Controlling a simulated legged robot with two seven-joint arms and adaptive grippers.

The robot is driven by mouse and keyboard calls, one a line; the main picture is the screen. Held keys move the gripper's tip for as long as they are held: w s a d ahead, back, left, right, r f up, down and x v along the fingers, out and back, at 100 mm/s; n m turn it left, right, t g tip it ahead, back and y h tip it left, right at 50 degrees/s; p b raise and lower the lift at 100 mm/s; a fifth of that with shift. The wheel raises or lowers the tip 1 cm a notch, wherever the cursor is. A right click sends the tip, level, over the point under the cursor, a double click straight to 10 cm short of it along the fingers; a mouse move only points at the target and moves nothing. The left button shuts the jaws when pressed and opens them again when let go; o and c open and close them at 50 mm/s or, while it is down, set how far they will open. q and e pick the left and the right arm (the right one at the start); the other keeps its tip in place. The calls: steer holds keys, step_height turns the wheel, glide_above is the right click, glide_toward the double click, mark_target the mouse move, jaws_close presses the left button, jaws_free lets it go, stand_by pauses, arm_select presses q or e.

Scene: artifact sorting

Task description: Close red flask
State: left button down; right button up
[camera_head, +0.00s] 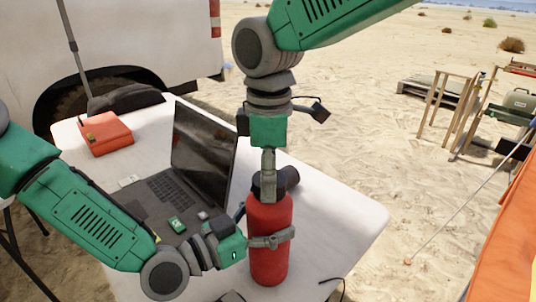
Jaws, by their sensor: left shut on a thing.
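The red flask (268,240) stands upright near the front of the white table. My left gripper (270,240) comes in from the left and is shut around the middle of the flask's body. A black cap or neck (257,187) shows at the flask's top. My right gripper (268,178) points straight down above the flask, with its fingertips at the black top. Its fingers are seen edge-on, so whether they grip the black part is not clear. They hide some of the flask's top.
On the white table (345,215) an open laptop (203,145) stands behind my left arm. A red-orange case (105,134) lies at the back left. A dark round object (291,176) is just behind the flask. The table's right side is mostly clear.

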steer(key=shift+f, duration=0.55)
steer(key=c, duration=1.2)
steer(key=m, duration=0.4)
steer(key=shift+c, duration=0.2)
steer(key=m, duration=0.4)
steer(key=o, duration=1.3)
